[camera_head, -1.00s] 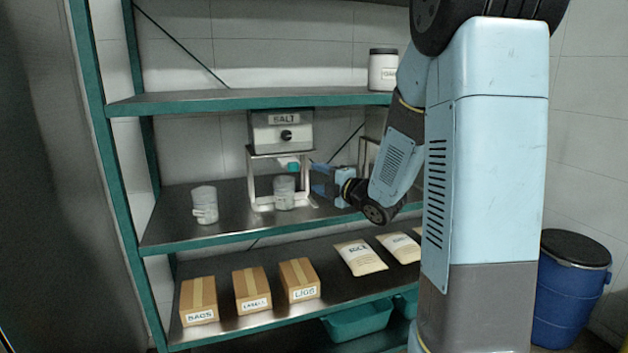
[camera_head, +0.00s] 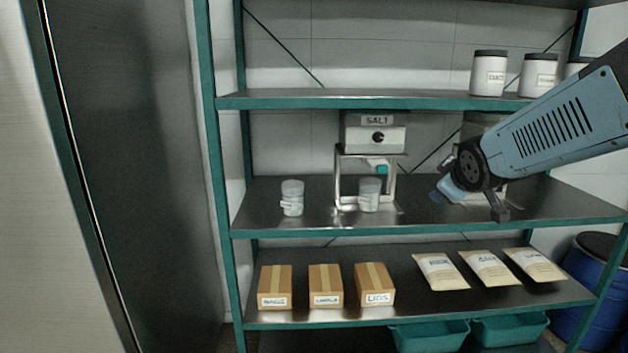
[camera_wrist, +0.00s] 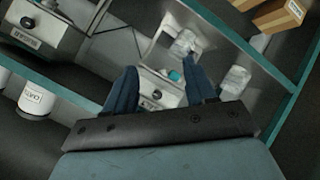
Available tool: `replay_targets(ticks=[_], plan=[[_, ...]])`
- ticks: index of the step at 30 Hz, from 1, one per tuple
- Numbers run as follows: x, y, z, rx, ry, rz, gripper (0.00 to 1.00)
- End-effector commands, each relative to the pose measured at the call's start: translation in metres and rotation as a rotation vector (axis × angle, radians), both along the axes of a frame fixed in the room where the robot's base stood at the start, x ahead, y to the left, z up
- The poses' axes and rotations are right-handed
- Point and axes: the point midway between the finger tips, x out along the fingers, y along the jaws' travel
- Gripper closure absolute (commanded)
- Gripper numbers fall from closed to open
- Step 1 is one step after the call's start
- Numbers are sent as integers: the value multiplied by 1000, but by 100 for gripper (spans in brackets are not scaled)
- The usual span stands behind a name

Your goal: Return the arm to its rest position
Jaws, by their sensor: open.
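My gripper (camera_head: 466,203) is at the right in the head view, in front of the middle shelf and right of the salt dispenser. In the wrist view my gripper (camera_wrist: 163,88) shows two blue fingers spread apart with nothing held between them. The salt dispenser (camera_head: 374,136), a grey box on a white stand, is on the middle shelf. It also shows beyond the fingers in the wrist view (camera_wrist: 160,90). A clear jar (camera_head: 369,195) stands under its teal spout. My forearm reaches in from the right edge and partly hides a second dispenser (camera_head: 484,128).
Another clear jar (camera_head: 292,198) stands left on the middle shelf (camera_head: 330,226). White jars (camera_head: 488,73) stand on the upper shelf. Cardboard boxes (camera_head: 325,287) and paper bags (camera_head: 441,272) lie on the lower shelf, above teal bins (camera_head: 430,337). A blue barrel (camera_head: 590,285) stands at right.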

Motion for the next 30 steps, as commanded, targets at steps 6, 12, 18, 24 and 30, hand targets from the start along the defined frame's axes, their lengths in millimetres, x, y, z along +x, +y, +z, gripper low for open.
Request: replay_targets(ticks=[6,12,18,24,30], plan=[[-78,14,0,255,160,-213,45],[-149,35,-6,463,318,-377,45],[-191,48,-11,570,421,-465,45],[-199,51,-12,588,444,-483,45],[-199,51,-12,588,443,-482,45]])
